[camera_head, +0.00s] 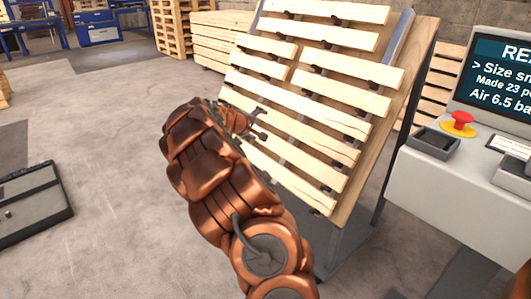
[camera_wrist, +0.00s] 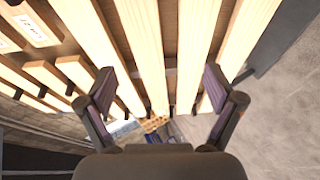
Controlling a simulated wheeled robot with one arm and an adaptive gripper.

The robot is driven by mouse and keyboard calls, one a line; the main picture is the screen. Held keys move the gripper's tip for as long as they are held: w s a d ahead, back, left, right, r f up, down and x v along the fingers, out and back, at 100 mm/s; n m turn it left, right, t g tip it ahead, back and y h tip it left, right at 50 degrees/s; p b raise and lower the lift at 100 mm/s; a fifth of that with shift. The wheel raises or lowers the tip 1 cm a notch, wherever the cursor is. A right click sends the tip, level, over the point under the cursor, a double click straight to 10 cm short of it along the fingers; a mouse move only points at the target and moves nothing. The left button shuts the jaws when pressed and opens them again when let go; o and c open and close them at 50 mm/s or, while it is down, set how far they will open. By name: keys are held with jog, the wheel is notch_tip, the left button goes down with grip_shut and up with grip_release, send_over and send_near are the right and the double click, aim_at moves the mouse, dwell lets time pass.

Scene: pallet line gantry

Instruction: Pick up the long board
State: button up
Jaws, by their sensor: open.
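Several long pale wooden boards lie in rows on a tilted rack (camera_head: 348,210), among them a long board (camera_head: 315,92) across its middle. Shorter boards (camera_head: 338,68) lie in rows higher up. I cannot tell which long board the task means. My gripper (camera_head: 242,120) is at the left side of the rack, in front of the left ends of the lower boards. In the wrist view my gripper (camera_wrist: 158,88) is open, its two fingers apart. Long boards (camera_wrist: 146,45) run between and past the fingers; no board is visibly held. Contact cannot be told.
A grey console (camera_head: 450,190) with a screen, a red button (camera_head: 459,120) and dark trays stands to the right of the rack. Stacked pallets (camera_head: 183,35) and blue benches (camera_head: 97,27) stand behind. A dark flat platform (camera_head: 30,205) lies at left. The floor between is clear.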

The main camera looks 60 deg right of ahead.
jog(key=n+t+b, duration=0.1)
jog(key=b, duration=0.1)
send_near(263, 144)
jog(key=d+r, duration=0.2)
jog(key=d, duration=0.2)
jog(key=shift+w+b+x, duration=0.25)
jog(key=shift+b+x, duration=0.15)
jog(key=shift+x, duration=1.05)
jog(key=shift+w+d+f+b, duration=0.15)
jog(key=shift+d+f+b, duration=0.15)
jog(key=shift+d+f, duration=0.3)
jog(key=shift+w+d+f+b, duration=0.15)
jog(key=shift+d+f+b, duration=0.15)
jog(key=shift+d+f, duration=0.35)
jog(key=shift+x, duration=0.85)
jog(key=shift+r, duration=0.1)
jog(key=c, duration=1.7)
